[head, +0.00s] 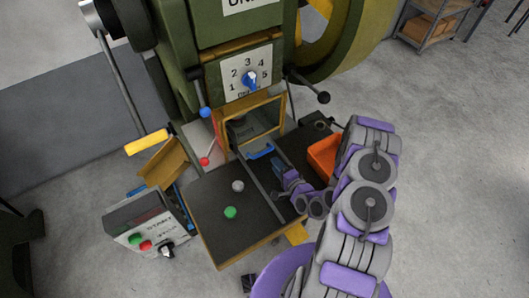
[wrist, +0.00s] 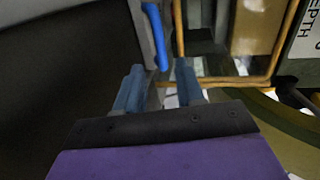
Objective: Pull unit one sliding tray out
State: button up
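The sliding tray's blue handle (head: 261,152) is at the front of the press, below its yellow-framed opening. In the wrist view the blue handle (wrist: 155,36) runs down from the top, and its lower end appears between my fingertips. My gripper (head: 279,174) is just in front of and right of the handle in the head view. In the wrist view my gripper (wrist: 160,70) has its two blue fingers apart, with nothing clearly held. I cannot tell whether a finger touches the handle. The tray body is mostly hidden inside the press.
A dark work table (head: 215,195) carries a green button (head: 230,212) and a grey button (head: 238,186). An orange bin (head: 323,157) stands right of my gripper. A control box (head: 143,229) is at left. Levers stick out from the press (head: 235,45).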

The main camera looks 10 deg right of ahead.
aim_at(266, 150)
jog(key=w, duration=0.2)
jog(key=w+f+b, duration=0.1)
jog(key=w, duration=0.2)
jog(key=shift+w+a+f, duration=0.1)
jog(key=shift+w+f, duration=0.1)
jog(key=shift+w, duration=0.05)
jog(key=w, duration=0.1)
jog(key=w+a, duration=0.2)
jog(key=shift+w+a+f+b, duration=0.2)
jog(key=shift+w+f+b, duration=0.15)
jog(key=shift+b, duration=0.05)
jog(key=shift+w+d, duration=0.1)
jog(key=shift+d, duration=0.35)
jog(key=shift+a, duration=0.25)
grip_shut()
